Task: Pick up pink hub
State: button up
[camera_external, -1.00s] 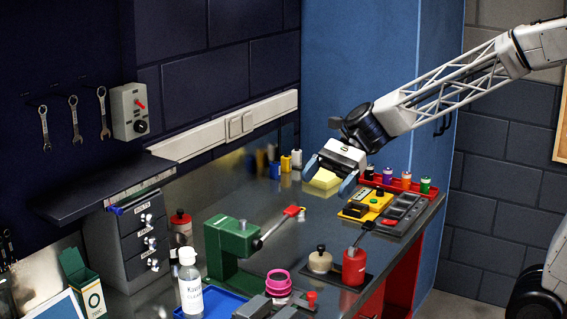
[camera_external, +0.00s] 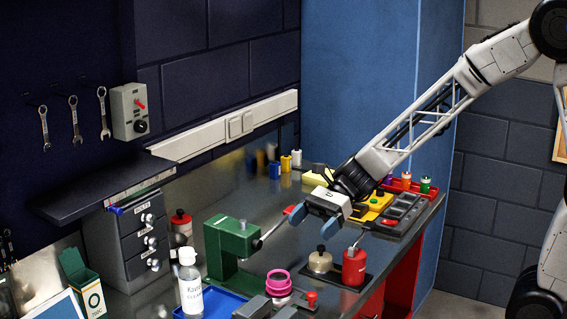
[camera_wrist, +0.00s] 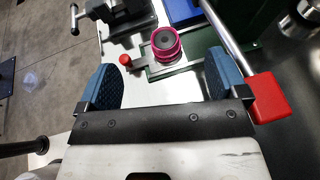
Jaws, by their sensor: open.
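The pink hub (camera_external: 279,282) is a short, round pink piece at the front of the bench in the external view. In the wrist view the pink hub (camera_wrist: 166,42) stands beyond my fingertips, roughly between them, on a dark green and metal fixture (camera_wrist: 190,62). My gripper (camera_external: 313,220) is open and empty, above the bench and up and to the right of the hub in the external view. In the wrist view my gripper's (camera_wrist: 160,80) two blue padded fingers are spread wide with nothing between them.
A red-ended handle (camera_wrist: 266,97) lies close beside my right finger in the wrist view. A grey drawer unit (camera_external: 128,240) is at left.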

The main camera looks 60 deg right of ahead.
send_near(278, 277)
jog(key=d, duration=0.2)
jog(key=shift+s+a+r, duration=0.1)
jog(key=shift+s+r, duration=0.05)
jog(key=shift+r, duration=0.3)
jog(key=shift+a+f, duration=0.1)
jog(key=shift+a, duration=0.05)
jog(key=shift+x, duration=3.05)
jog(key=shift+x, duration=2.75)
